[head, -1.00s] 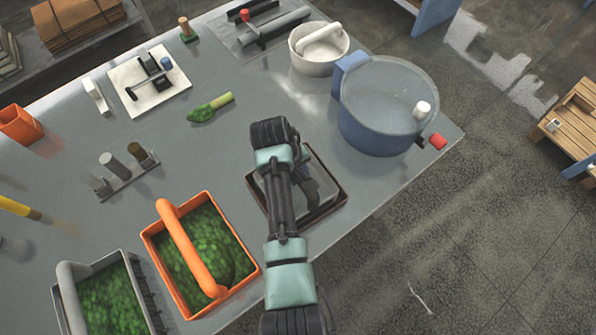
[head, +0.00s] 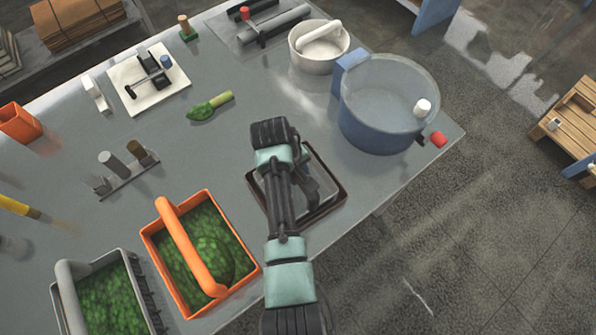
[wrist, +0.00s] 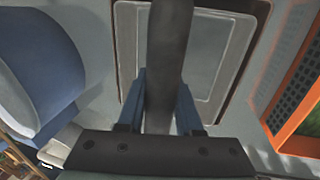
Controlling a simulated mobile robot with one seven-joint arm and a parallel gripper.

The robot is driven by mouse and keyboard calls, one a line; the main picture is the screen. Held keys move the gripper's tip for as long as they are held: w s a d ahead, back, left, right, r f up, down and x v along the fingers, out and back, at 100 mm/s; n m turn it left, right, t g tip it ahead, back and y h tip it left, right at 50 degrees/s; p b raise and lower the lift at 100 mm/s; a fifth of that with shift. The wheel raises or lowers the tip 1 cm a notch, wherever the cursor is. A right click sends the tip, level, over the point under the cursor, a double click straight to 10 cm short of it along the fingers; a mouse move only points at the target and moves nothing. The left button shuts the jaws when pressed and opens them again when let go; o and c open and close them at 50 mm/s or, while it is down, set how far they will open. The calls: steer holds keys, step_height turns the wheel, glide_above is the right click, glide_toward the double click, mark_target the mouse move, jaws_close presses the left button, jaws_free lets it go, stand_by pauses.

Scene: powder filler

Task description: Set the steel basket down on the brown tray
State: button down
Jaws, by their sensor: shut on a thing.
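My gripper (wrist: 161,95) is shut on a thick dark grey bar, which I take to be the handle of the steel basket (wrist: 168,40). The bar runs up the wrist view between the two blue fingers. A grey rounded rectangular surface lies beneath it; I cannot tell whether this is basket floor or tray. In the head view my gripper (head: 304,186) is over the brown tray (head: 325,213), a dark brown rim around grey. My arm hides much of the tray and basket, so whether the basket touches the tray cannot be told.
An orange basket (head: 150,245) of green pieces stands left of the tray, with a grey basket (head: 62,300) of green pieces beyond it. A large blue pot (head: 375,130) stands right, near the table edge. Bare table (head: 235,150) lies left of the tray.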

steer(key=c, duration=0.5)
jaws_free()
steer(key=shift+r, duration=0.1)
steer(key=b+v, duration=0.2)
steer(key=v, duration=1.1)
steer(key=w+r+m+t+y+b, duration=0.1)
steer(key=w+r+m+t+b, duration=0.1)
steer(key=w+r+t, duration=0.75)
steer(key=w+r+m+t+y+b, duration=0.15)
steer(key=r+t, duration=0.25)
steer(key=r, duration=1.1)
steer(key=s+d+r+m+t+b, duration=0.1)
steer(key=s+r+t, duration=0.5)
steer(key=r, duration=0.7)
steer(key=s+d+r+m+t+b, duration=0.1)
steer(key=s+r+m+t+b, duration=0.1)
steer(key=s+r+t, duration=0.4)
steer(key=s+r, duration=0.5)
steer(key=r, duration=0.2)
steer(key=shift+r, duration=0.35)
